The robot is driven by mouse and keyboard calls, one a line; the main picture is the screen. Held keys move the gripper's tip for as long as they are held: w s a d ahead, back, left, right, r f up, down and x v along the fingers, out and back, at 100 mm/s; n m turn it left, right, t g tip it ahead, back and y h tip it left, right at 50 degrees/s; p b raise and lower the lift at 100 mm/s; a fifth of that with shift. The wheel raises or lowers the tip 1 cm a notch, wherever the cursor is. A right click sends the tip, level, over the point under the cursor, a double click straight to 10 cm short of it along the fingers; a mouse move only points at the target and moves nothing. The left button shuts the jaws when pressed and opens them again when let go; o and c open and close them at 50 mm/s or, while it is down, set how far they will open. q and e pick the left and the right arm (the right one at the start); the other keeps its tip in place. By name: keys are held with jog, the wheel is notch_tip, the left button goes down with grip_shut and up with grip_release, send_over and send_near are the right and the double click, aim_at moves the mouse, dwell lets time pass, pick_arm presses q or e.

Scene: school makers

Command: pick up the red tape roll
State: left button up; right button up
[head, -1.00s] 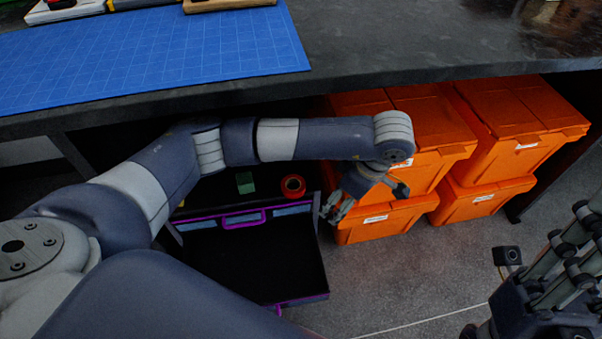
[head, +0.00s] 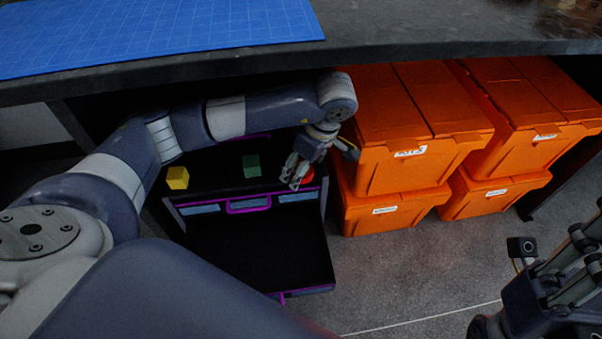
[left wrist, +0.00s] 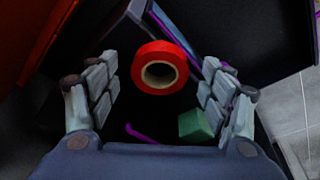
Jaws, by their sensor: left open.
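The red tape roll (head: 308,174) sits on the dark surface behind the pulled-out drawer, partly hidden by my left gripper (head: 297,172) in the head view. In the left wrist view the roll (left wrist: 160,50) shows whole, its hole facing the camera. My left gripper (left wrist: 160,85) is open there, with its finger pads on either side of the roll and apart from it. My right gripper (head: 572,258) is at the lower right edge of the head view, cut off, away from the roll.
A green block (head: 251,166) and a yellow block (head: 177,178) stand left of the roll; the green block (left wrist: 194,126) also shows in the wrist view. An open black drawer (head: 262,250) lies in front. Orange bins (head: 400,170) are close on the right. The worktop (head: 400,42) overhangs above.

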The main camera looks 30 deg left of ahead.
pick_arm(q)
jog(key=shift+f, duration=0.25)
jog(key=c, duration=1)
jog(key=shift+r, duration=0.25)
